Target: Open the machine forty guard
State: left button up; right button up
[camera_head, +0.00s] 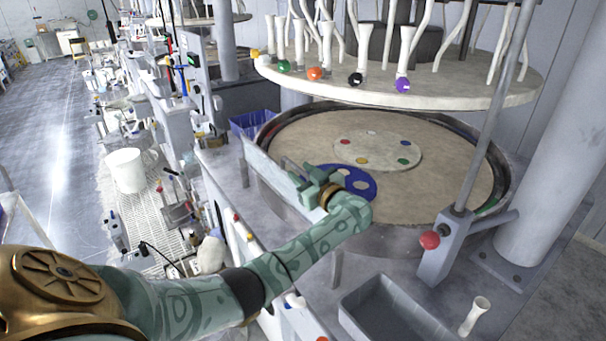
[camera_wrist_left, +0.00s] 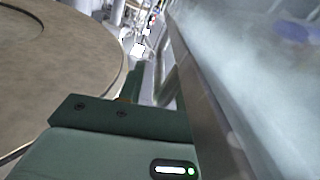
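The guard (camera_head: 262,160) is a pale, see-through panel standing along the front left rim of the round platen (camera_head: 285,155). In the left wrist view the guard (camera_wrist_left: 250,90) fills the right side, with a grey metal edge strip running along it. My left gripper (camera_head: 311,186) is at the near end of the guard, beside its upper edge. In the left wrist view the green fingers (camera_wrist_left: 135,88) lie close along the platen side of that edge strip. Whether both fingers close around the guard's edge is hidden. My right gripper is not in view.
A blue holed disc (camera_head: 357,186) and a pale disc with coloured dots (camera_head: 385,150) lie on the platen. A round plate (camera_head: 440,88) with several white posts hangs above.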

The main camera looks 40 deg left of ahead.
pick_arm(q)
jog(key=shift+c, duration=0.5)
jog(key=shift+s+r, duration=0.1)
grip_shut()
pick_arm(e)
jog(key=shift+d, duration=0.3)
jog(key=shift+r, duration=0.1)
